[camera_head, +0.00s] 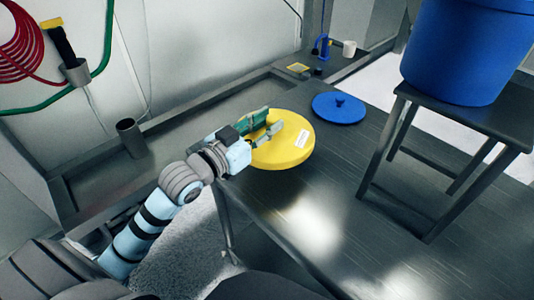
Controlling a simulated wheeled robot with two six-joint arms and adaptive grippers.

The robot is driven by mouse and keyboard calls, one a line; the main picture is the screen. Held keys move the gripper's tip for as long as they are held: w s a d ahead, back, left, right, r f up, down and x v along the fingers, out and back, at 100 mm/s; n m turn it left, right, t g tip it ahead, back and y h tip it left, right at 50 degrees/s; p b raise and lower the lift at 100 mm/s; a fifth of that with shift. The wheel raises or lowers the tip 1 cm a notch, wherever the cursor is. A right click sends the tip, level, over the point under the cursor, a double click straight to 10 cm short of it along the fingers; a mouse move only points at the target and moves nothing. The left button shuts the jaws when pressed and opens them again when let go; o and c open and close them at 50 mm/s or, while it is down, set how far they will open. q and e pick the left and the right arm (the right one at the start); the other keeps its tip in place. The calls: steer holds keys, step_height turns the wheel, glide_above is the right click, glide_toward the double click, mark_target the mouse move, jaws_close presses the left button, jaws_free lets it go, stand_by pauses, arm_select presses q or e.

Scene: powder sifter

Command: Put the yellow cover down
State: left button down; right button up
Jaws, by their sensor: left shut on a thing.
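The yellow cover (293,150) is a round disc with a small white label, at the near left corner of the dark metal table (350,205). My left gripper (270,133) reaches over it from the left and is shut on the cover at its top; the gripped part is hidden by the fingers. I cannot tell whether the cover's underside touches the table. My right gripper is not in view.
A blue lid (338,109) with a knob lies on the table behind the cover. A large blue bin (468,50) stands on a dark stool (465,118) at the right. The table's front middle is clear. A white cup (349,48) stands at the back.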

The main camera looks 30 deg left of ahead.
arm_select(q)
step_height(320, 180, down, 6)
steer(key=shift+f+b, duration=0.1)
steer(key=shift+b, duration=1.15)
